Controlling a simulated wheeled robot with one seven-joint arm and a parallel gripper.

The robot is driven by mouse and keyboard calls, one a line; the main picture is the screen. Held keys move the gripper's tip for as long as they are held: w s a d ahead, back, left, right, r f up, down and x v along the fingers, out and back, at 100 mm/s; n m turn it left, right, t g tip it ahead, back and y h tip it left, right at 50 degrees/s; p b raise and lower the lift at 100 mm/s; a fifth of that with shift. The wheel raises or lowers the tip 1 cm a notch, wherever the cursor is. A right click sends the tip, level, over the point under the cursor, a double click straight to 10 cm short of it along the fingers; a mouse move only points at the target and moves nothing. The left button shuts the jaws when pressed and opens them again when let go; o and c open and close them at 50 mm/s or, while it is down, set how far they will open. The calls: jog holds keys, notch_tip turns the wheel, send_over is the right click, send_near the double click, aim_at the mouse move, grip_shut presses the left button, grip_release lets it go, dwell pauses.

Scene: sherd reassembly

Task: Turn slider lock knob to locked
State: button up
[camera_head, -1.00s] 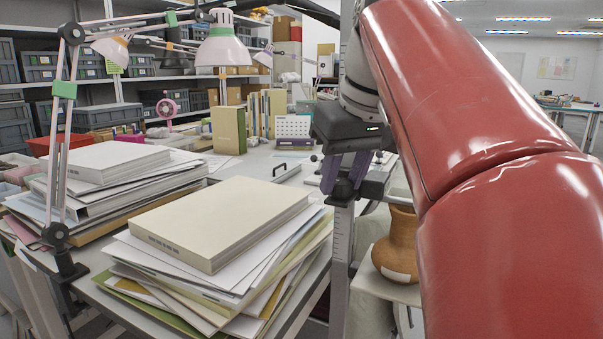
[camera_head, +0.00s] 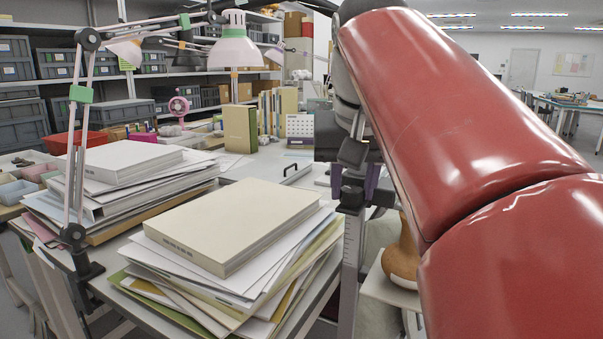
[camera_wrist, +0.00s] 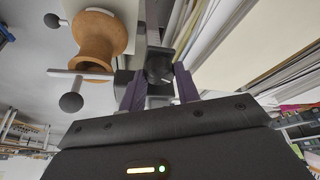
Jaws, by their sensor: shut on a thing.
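The slider lock knob (camera_wrist: 160,70) is a dark round knob in the wrist view, on a black slider block that rides on an upright ruled post. My gripper (camera_wrist: 158,88) has its two purple fingers on either side of the knob and is shut on it. In the head view the black slider block (camera_head: 352,197) sits on the grey graduated post (camera_head: 350,265). My gripper (camera_head: 362,182) is at the block there, partly hidden by my red arm. The knob's marking and turn angle cannot be told.
A tan clay pot (camera_head: 402,262) stands on a small stand just right of the post; it also shows in the wrist view (camera_wrist: 100,38). A tall stack of books and papers (camera_head: 225,235) is close on the left.

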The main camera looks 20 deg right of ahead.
jog(key=m+g+h+p, duration=0.1)
jog(key=m, duration=0.2)
jog(key=m+g+p, duration=0.1)
jog(key=m, duration=0.2)
jog(key=shift+w+a+r+m+h, duration=0.1)
jog(key=shift+w+a+m+h, duration=0.05)
jog(key=shift+m+h, duration=0.2)
jog(key=m+g, duration=0.1)
jog(key=m, duration=0.2)
jog(key=m+g, duration=0.1)
jog(key=m, duration=0.2)
jog(key=shift+w+a+h, duration=0.1)
jog(key=shift+w+h, duration=0.1)
jog(key=shift+h, duration=0.15)
jog(key=shift+m, duration=0.25)
jog(key=o, duration=0.7)
